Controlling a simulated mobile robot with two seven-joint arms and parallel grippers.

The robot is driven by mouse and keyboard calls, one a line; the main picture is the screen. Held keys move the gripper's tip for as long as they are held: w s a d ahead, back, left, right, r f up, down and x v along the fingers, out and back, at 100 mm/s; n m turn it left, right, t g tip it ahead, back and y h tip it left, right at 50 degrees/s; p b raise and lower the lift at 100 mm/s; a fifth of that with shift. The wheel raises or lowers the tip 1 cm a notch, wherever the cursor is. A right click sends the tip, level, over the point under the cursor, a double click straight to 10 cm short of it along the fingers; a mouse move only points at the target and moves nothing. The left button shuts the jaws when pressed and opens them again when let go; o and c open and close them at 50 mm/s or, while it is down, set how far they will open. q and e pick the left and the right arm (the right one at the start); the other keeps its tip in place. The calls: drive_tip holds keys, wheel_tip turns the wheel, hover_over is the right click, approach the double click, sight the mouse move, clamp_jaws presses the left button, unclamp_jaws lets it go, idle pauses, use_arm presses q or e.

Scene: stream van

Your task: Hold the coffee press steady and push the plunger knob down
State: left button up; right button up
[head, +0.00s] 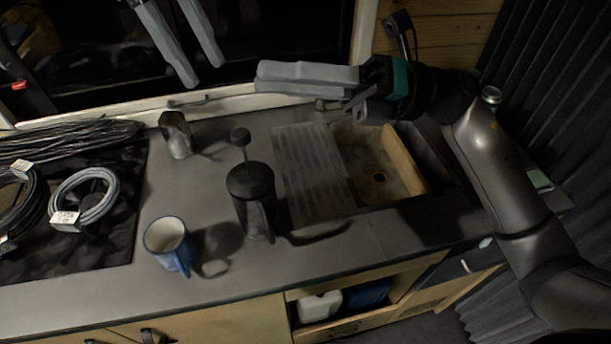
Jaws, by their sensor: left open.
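The coffee press (250,182) stands upright on the grey counter, left of the sink, with a dark body and lid. Its handle points toward the front. The round dark plunger knob (240,136) stands above the lid on a raised rod. My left gripper (205,76) hangs at the top of the head view, open and empty, above and behind the press. My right gripper (258,77) reaches in from the right, above the rear of the counter, apart from the press. Its fingers overlap in this view, so their gap cannot be judged.
A blue mug (165,236) stands left of the press, and a metal pot (176,136) behind it. A ribbed drainboard (312,172) and sink (378,150) lie to the right. Coiled cables (84,198) lie on a dark mat at left. The counter's front edge is close.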

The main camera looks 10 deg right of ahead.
drive_tip(key=s+a+f+n+g+h, duration=0.3)
drive_tip(key=s+a+f+n+h, duration=0.1)
drive_tip(key=n+t+h, duration=0.3)
drive_tip(key=t+h, duration=0.1)
drive_tip(key=h, duration=0.8)
approach(273, 242)
drive_tip(key=x, duration=0.4)
drive_tip(key=w+a+x, duration=0.1)
drive_tip(key=x, duration=0.2)
drive_tip(key=shift+r, duration=0.25)
clamp_jaws()
use_arm(q)
drive_tip(key=shift+c, duration=0.2)
